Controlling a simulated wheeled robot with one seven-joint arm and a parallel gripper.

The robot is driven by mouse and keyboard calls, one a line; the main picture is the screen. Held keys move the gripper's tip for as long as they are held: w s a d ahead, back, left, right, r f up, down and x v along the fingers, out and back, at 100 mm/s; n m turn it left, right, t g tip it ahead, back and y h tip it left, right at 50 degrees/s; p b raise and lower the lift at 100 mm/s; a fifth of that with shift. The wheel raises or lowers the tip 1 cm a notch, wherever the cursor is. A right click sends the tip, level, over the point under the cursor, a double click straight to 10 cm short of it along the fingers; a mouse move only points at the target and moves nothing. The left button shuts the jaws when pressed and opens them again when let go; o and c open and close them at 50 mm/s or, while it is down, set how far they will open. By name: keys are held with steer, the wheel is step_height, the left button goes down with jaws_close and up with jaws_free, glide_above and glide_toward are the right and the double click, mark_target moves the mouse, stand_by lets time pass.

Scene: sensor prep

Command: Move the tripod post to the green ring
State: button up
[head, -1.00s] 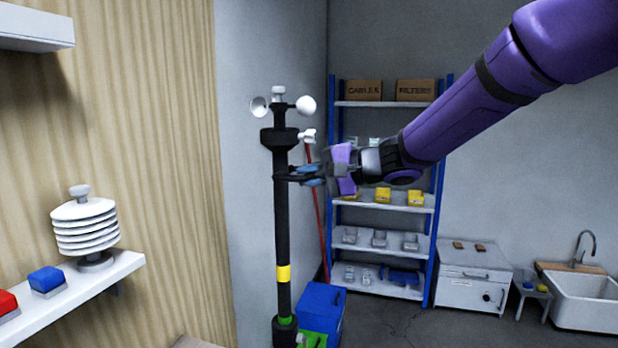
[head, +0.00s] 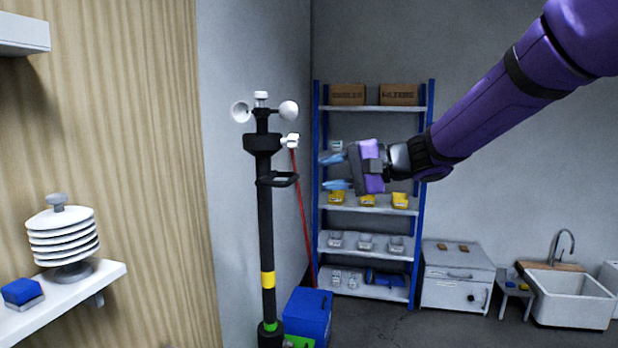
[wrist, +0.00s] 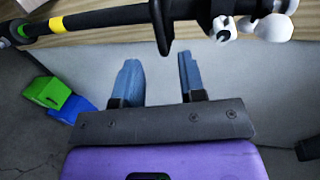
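The tripod post (head: 265,220) stands upright in the head view, black with a yellow band, a side handle (head: 279,180) and white cups at its top. Its foot is cut off by the lower picture edge, with a green strip (head: 270,326) near it. My gripper (head: 332,171) is open and empty, to the right of the handle and apart from it. In the wrist view the post (wrist: 95,19) runs across the top, and the handle (wrist: 161,27) lies beyond my open blue fingers (wrist: 157,75). I cannot make out a green ring on the floor.
A blue box (head: 308,312) with a green part beside it stands right of the post's foot. A shelf rack (head: 365,220), a white cabinet (head: 457,278) and a sink (head: 568,295) stand behind. A wall shelf (head: 75,300) is at left.

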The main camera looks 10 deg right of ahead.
steer(key=shift+v, duration=1.3)
steer(key=s+d+f+n+g+h, duration=0.1)
steer(key=s+d+f+h, duration=0.15)
steer(key=s, duration=0.55)
steer(key=s+d+f+n+g+h, duration=0.1)
steer(key=s+d+n+h, duration=0.2)
steer(key=s, duration=0.5)
steer(key=s+d+f+t+h, duration=0.1)
steer(key=s+d+f+h, duration=0.3)
steer(key=s+d+h, duration=0.5)
steer(key=s+d, duration=0.2)
steer(key=s, duration=0.1)
steer(key=shift+d+t, duration=0.15)
steer(key=shift+t, duration=0.25)
steer(key=shift+f, duration=0.1)
